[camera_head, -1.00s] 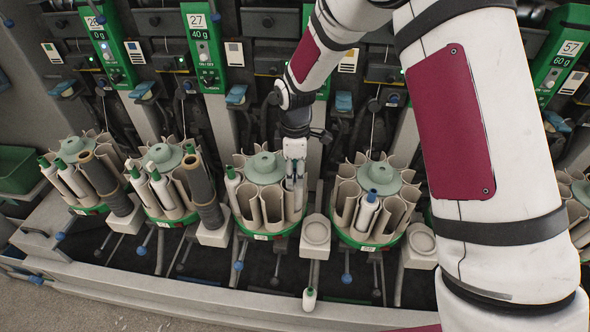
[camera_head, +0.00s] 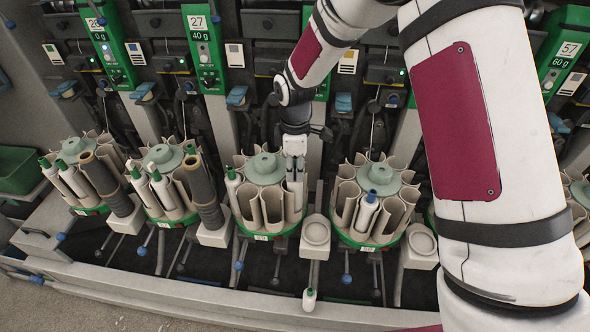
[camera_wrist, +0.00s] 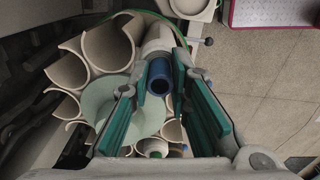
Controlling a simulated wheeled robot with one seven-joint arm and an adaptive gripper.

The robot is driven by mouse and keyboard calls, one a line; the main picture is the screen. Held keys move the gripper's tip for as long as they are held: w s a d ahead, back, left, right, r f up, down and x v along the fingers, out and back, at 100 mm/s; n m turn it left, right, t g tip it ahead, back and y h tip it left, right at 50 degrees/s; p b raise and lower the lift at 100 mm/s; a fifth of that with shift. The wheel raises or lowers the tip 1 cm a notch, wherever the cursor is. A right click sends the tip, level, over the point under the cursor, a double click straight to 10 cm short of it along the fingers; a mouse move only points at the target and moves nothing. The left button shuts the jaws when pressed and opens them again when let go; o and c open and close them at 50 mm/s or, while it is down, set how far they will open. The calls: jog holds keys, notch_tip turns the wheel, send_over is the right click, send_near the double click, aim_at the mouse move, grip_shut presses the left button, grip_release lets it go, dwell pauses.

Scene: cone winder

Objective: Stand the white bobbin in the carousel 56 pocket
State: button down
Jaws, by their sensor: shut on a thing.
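My gripper (camera_head: 294,172) points down at the right side of the middle carousel (camera_head: 262,170) in the head view. In the wrist view my gripper (camera_wrist: 158,85) is shut on the white bobbin (camera_wrist: 157,42), which has a blue hollow top (camera_wrist: 159,75). The carousel number plate (camera_head: 262,237) is too small to read surely.
A green-topped bobbin (camera_head: 231,175) stands in the middle carousel's left side. The carousel to its right (camera_head: 376,173) holds a blue-topped white bobbin (camera_head: 368,210). A pale round cup holder (camera_head: 316,232) stands between these carousels. A small white bobbin-like piece (camera_head: 309,298) is in front.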

jog(key=shift+s+a+r+p, duration=0.1)
jog(key=shift+a+r+p, duration=0.1)
jog(key=shift+r, duration=0.55)
jog(key=shift+w+a+r+p, duration=0.1)
jog(key=shift+r+p, duration=0.1)
jog(key=shift+r, duration=0.6)
jog(key=shift+s+a+r+p, duration=0.1)
jog(key=shift+r+p, duration=0.1)
jog(key=shift+r, duration=0.55)
jog(key=shift+r+p, duration=0.55)
jog(key=shift+r, duration=1.8)
jog(key=shift+r+p, duration=0.45)
jog(key=shift+r, duration=1.65)
